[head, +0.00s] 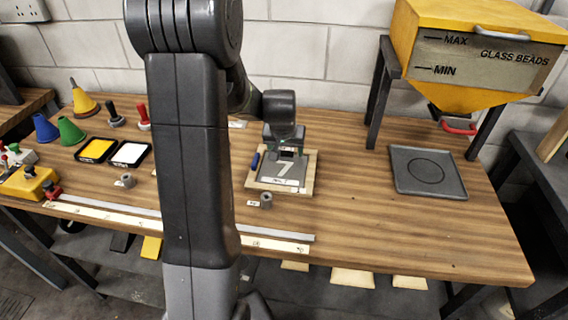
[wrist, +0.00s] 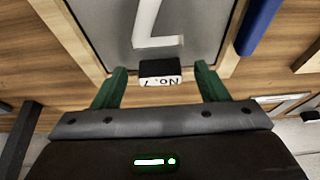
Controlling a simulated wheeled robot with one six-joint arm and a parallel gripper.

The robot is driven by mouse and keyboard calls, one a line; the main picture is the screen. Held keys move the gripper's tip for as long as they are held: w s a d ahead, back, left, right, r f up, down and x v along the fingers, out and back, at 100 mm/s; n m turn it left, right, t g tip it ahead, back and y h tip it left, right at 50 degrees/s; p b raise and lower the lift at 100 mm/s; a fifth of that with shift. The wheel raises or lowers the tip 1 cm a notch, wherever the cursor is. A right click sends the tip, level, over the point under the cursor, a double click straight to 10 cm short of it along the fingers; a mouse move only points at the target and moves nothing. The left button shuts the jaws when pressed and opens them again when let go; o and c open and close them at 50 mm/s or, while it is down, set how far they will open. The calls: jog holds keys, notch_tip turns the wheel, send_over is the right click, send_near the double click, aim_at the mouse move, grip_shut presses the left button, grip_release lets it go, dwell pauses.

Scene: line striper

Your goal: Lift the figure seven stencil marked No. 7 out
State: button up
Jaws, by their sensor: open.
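The figure seven stencil (head: 283,170) is a grey plate with a pale 7. It lies in a light wooden tray (head: 252,180) in the middle of the bench. In the wrist view the stencil (wrist: 188,35) fills the top, with a dark block-like tab (wrist: 160,70) at its edge, marked No. 7. My gripper (head: 287,148) is over the far edge of the stencil. In the wrist view my gripper (wrist: 160,85) is open, with one green finger on each side of the tab, apart from it.
A blue stick (head: 255,161) lies at the tray's left edge. A small grey cylinder (head: 266,200) stands in front. A dark square tray (head: 427,172) lies to the right, below the yellow glass bead hopper (head: 475,50). Ink pads and cones are at left. Bare bench lies right of the stencil.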

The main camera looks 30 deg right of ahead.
jog(key=c, duration=1.1)
jog(key=shift+r, duration=0.1)
